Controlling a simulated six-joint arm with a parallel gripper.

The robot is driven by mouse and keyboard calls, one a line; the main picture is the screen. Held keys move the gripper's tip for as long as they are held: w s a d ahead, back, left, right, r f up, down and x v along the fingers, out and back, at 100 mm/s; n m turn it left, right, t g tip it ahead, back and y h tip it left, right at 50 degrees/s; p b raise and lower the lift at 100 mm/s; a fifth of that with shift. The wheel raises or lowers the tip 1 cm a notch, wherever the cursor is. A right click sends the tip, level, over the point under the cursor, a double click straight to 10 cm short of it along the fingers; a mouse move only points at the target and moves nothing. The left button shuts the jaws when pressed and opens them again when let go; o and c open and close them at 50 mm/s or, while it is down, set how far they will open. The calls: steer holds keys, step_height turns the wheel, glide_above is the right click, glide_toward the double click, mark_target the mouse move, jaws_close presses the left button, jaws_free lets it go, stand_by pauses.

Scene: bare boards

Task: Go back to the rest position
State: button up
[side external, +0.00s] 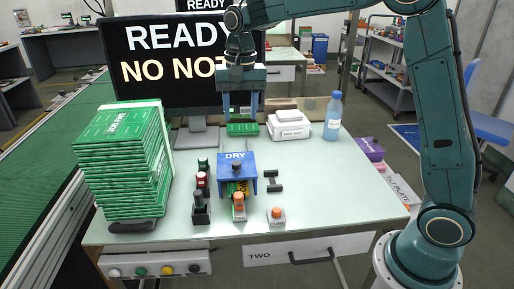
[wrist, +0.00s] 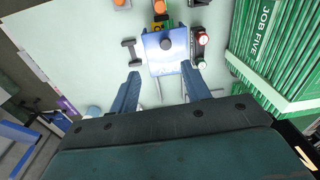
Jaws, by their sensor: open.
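My gripper (side external: 240,117) hangs fingers down above the back part of the pale table (side external: 320,190), in front of the monitor. Its two blue fingers are wide apart, and I see nothing held between them. In the wrist view my gripper (wrist: 161,78) also shows spread fingers, with the blue DRY box (wrist: 160,62) just beyond the tips. A green block (side external: 242,129) shows directly below the fingers in the side view; I cannot make it out in the wrist view.
A tall stack of green JOB FIVE boxes (side external: 125,160) stands at the left. The monitor (side external: 170,65) is behind my gripper. A white box (side external: 289,125) and blue bottle (side external: 333,115) stand right of it. Small buttons and switches sit near the front. The table's right front is clear.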

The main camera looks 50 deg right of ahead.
steer(key=s+r+n+t, duration=0.2)
steer(key=s+r, duration=0.3)
steer(key=s, duration=0.3)
steer(key=s+f+n+t, duration=0.3)
steer(key=s+n, duration=0.3)
steer(key=s, duration=1.4)
steer(key=shift+s+d, duration=0.3)
steer(key=shift+d, duration=0.05)
